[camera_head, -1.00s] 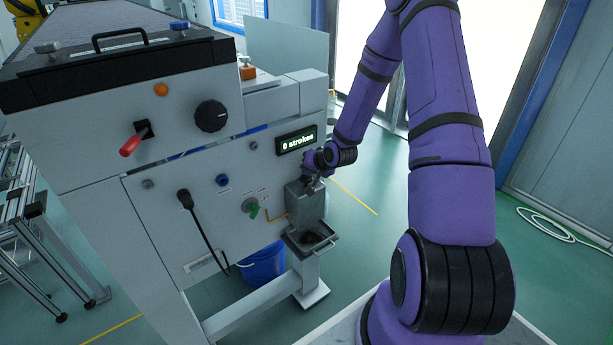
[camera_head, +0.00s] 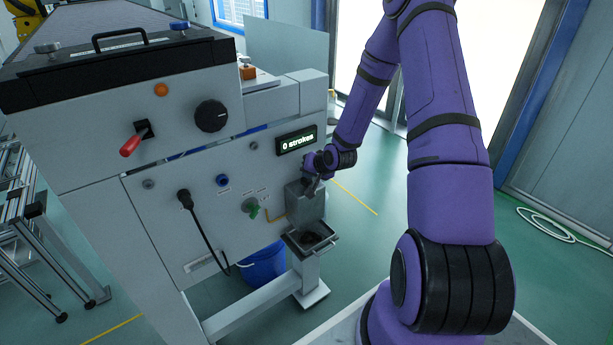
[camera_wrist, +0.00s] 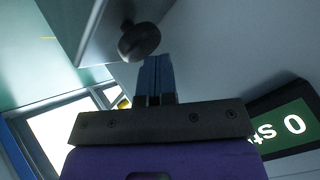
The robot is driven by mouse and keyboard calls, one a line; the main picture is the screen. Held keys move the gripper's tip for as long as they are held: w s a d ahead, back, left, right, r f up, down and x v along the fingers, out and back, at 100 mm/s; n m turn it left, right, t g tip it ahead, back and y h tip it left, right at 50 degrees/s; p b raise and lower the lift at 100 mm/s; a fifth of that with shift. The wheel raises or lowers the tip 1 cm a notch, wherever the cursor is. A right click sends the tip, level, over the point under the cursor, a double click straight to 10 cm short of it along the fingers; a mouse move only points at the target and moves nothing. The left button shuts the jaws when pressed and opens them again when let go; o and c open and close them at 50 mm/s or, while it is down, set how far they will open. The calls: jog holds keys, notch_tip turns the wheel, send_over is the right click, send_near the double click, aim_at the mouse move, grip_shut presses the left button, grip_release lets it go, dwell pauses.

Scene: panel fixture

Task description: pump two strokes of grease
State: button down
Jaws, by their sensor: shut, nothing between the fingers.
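The grease unit is a grey metal box (camera_head: 306,206) on the right end of the machine's front panel. A stroke display (camera_head: 297,140) above it reads "0 strokes"; it also shows upside down in the wrist view (camera_wrist: 285,128). My gripper (camera_head: 313,188) is at the top of the box, small and partly hidden by my wrist. In the wrist view my gripper (camera_wrist: 154,62) has its fingers together and empty. A dark round knob (camera_wrist: 139,42) sits just beyond the fingertips; I cannot tell whether they touch it.
A small tray (camera_head: 333,239) with dark stuff inside stands under the box. A blue bucket (camera_head: 262,265) is on the floor behind. The panel carries a red-handled lever (camera_head: 131,145), a black dial (camera_head: 211,116), a green valve (camera_head: 252,208) and a hanging black cable (camera_head: 207,235).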

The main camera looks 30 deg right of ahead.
aim_at(297, 140)
jog(key=shift+f, duration=0.25)
jog(key=shift+r, duration=0.1)
dwell(0.5)
jog(key=shift+r, duration=1.55)
notch_tip(297, 140, up, 5)
jog(key=shift+r, duration=0.1)
dwell(0.7)
